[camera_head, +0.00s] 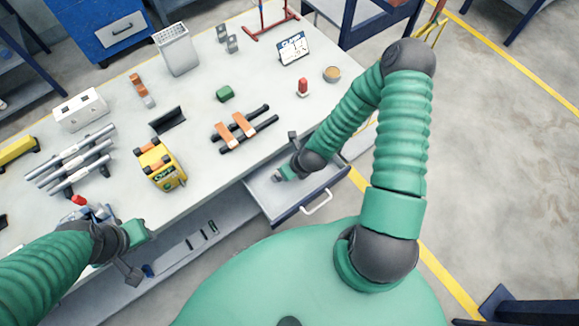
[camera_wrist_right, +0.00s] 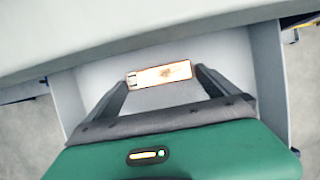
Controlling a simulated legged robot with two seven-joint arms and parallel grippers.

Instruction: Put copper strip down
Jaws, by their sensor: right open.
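In the right wrist view a thin, pale strip with orange-copper edges and a brownish smudge (camera_wrist_right: 165,74) lies between the fingertips of my right gripper (camera_wrist_right: 163,76). The fingers are spread at its two ends; whether they touch it is not clear. The strip appears over the drawer's light floor. In the head view my right gripper (camera_head: 284,174) is over the open drawer (camera_head: 318,190), and its fingers are hidden. Two copper strips (camera_head: 233,131) lie across dark rods on the table. My left gripper (camera_head: 136,233) is by the table's front left edge; its fingers are not clear.
On the white table (camera_head: 205,95) stand a yellow device (camera_head: 160,168), metal rods (camera_head: 70,165), a black angled piece (camera_head: 167,120), a green block (camera_head: 225,93) and a red-topped item (camera_head: 303,87). The drawer sticks out at the table's front edge.

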